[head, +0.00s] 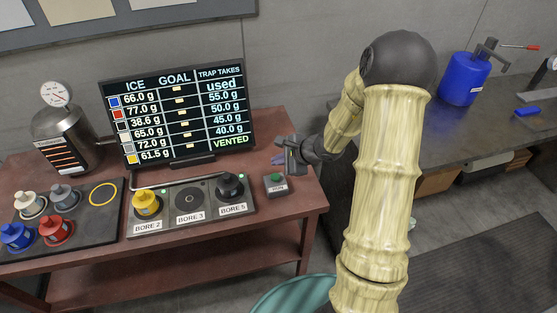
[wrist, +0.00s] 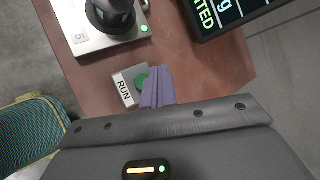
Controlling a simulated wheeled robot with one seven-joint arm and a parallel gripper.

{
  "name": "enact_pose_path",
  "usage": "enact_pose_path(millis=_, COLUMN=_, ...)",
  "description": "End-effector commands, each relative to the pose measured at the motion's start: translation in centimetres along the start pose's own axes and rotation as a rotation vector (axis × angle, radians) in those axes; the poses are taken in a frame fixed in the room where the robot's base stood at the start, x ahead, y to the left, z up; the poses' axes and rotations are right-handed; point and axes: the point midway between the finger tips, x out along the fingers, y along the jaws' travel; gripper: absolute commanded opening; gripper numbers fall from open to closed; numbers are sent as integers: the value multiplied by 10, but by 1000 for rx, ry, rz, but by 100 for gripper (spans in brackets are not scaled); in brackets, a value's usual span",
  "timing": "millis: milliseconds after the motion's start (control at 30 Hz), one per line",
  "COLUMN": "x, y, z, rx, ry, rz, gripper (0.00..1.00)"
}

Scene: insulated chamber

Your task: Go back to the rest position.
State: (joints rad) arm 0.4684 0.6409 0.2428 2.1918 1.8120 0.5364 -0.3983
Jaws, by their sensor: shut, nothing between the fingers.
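My gripper (head: 291,158) is above the right end of the red-brown table (head: 285,205), close to the small RUN box with its green button (head: 275,179). In the wrist view my gripper's purple fingers (wrist: 156,88) are together and empty, beside the green button (wrist: 141,81). I cannot tell whether they touch the box. My bamboo-patterned arm reaches in from the right of the head view and is bent at a dark joint.
A screen (head: 180,112) stands on the table, reading VENTED. A bore block (head: 190,208) holds yellow and black knobbed pieces. A tray (head: 95,215) holds several more, near a metal canister (head: 62,135). A blue jug (head: 462,80) stands on the dark bench. A teal chair (head: 290,297) is in front.

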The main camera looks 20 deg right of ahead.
Motion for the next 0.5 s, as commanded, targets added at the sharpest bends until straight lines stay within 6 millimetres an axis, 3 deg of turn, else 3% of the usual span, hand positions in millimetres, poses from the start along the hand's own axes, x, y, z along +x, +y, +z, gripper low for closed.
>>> enact_pose_path(millis=300, x=-1, y=1, z=2, rx=-10, ry=-1, rz=6, gripper=0)
enact_pose_path(millis=500, x=-11, y=19, z=23, rx=-159, ry=-9, rz=92, gripper=0)
